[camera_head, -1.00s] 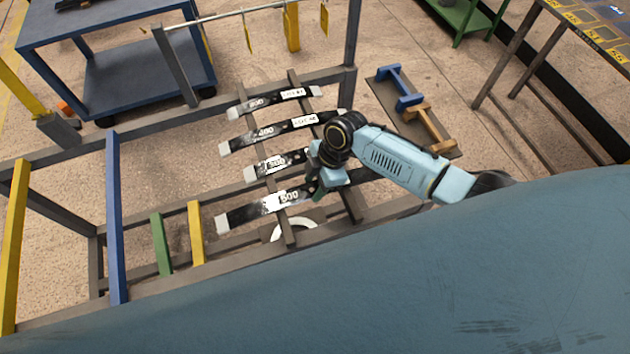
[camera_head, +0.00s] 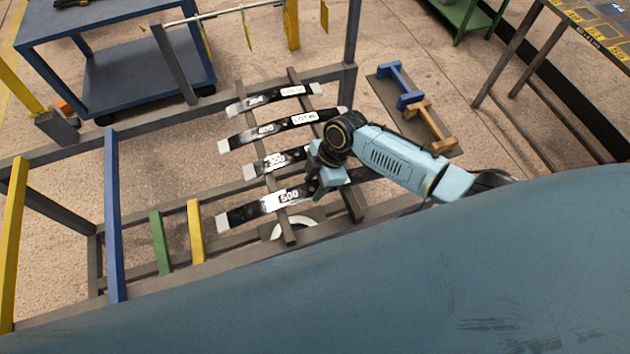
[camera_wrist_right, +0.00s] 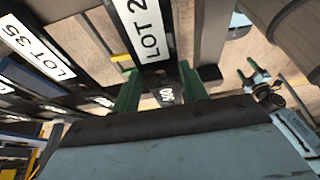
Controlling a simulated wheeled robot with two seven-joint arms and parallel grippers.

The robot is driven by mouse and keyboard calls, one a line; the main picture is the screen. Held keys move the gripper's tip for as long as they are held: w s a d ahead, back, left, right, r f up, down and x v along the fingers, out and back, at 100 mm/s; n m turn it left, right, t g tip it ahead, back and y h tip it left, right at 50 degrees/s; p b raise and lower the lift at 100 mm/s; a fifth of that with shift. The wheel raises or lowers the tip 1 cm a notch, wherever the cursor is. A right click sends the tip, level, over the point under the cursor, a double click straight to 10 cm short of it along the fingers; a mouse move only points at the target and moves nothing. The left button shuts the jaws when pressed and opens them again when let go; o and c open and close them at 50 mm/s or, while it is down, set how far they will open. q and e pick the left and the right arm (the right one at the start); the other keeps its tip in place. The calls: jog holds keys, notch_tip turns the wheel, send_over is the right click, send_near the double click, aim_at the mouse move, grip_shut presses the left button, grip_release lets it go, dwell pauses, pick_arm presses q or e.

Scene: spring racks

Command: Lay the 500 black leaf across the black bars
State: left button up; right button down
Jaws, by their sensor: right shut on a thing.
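The 500 black leaf (camera_head: 262,208), a dark strip with a pale left end and a white 500 label, lies over the near part of two dark bars (camera_head: 289,235) in the head view. My right gripper (camera_head: 316,188) is shut on it, right of the label. In the right wrist view the leaf (camera_wrist_right: 150,35) runs between the green fingers (camera_wrist_right: 160,90). Whether it touches the bars is unclear; my arm hides part of its right side. My left gripper (camera_wrist_right: 253,75) shows small in the wrist view, with its green fingers apart and empty.
Several other labelled leaves, such as the 400 leaf (camera_head: 245,140), lie across the same bars farther back. Blue, green and yellow bars (camera_head: 196,232) are on the left. A board with blue and orange blocks (camera_head: 402,90) is at the right. A blue cart (camera_head: 140,75) stands behind.

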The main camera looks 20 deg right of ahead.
jog(key=shift+w+a+f+b, duration=0.1)
jog(key=shift+f+b, duration=0.25)
jog(key=shift+f, duration=0.05)
jog(key=c, duration=0.7)
grip_release()
jog(key=shift+s+f, duration=0.2)
jog(key=p+v, duration=0.1)
jog(key=v, duration=1.2)
jog(key=shift+w+r, duration=0.15)
jog(key=shift+r, duration=0.2)
